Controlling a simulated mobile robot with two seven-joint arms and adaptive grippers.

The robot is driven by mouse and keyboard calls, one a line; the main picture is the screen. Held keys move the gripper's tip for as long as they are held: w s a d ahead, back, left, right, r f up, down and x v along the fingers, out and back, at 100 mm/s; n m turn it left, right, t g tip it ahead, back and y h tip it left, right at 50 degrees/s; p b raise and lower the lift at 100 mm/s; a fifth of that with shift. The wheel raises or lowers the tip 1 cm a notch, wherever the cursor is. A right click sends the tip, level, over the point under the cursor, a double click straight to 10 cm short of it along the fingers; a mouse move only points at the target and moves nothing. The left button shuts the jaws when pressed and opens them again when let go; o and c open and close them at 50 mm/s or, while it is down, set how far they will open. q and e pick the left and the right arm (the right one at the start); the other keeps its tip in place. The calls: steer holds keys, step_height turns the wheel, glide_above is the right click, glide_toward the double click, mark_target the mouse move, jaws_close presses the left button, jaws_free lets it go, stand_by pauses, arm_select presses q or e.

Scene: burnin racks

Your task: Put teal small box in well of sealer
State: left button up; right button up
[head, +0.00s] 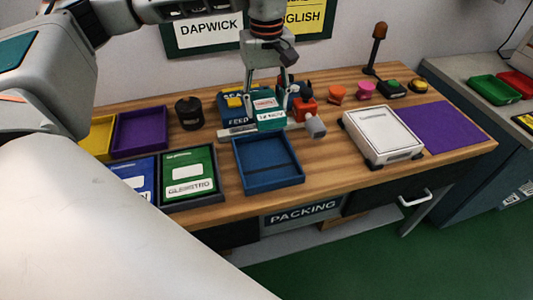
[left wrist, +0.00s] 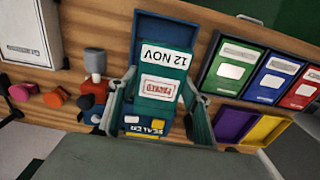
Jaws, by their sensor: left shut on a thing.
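The teal small box (head: 270,117) carries white labels; one reads "12 NOV" and another has a red stamp in the left wrist view (left wrist: 153,103). My left gripper (head: 269,106) is shut on it, with one finger on each side. The sealer (head: 232,113) is a blue unit with a yellow part and the word "FEED", at the back middle of the bench. The box is over or in front of the sealer's right part; I cannot tell whether they touch. Part of the sealer also shows below the box in the left wrist view (left wrist: 145,126). The well is hidden. My right gripper is not in view.
An empty blue tray (head: 273,184) lies in front. A red device with a grey knob (head: 315,126) stands close right of the box. A black cylinder (head: 189,113) stands left, a white scale-like unit (head: 383,133) right. A purple mat (head: 440,128) lies bare.

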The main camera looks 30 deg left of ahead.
arm_select(q)
steer(key=b, duration=0.1)
glide_above(266, 163)
step_height(266, 163, down, 13)
steer(key=shift+f, duration=0.8)
step_height(266, 163, down, 3)
steer(key=shift+f, duration=0.2)
steer(key=shift+w, duration=0.1)
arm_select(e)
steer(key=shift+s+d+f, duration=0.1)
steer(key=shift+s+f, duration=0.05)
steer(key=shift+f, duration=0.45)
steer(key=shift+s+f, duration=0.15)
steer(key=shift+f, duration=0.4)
arm_select(q)
steer(key=o, duration=1.2)
steer(key=shift+f, duration=0.1)
steer(key=shift+c, duration=0.2)
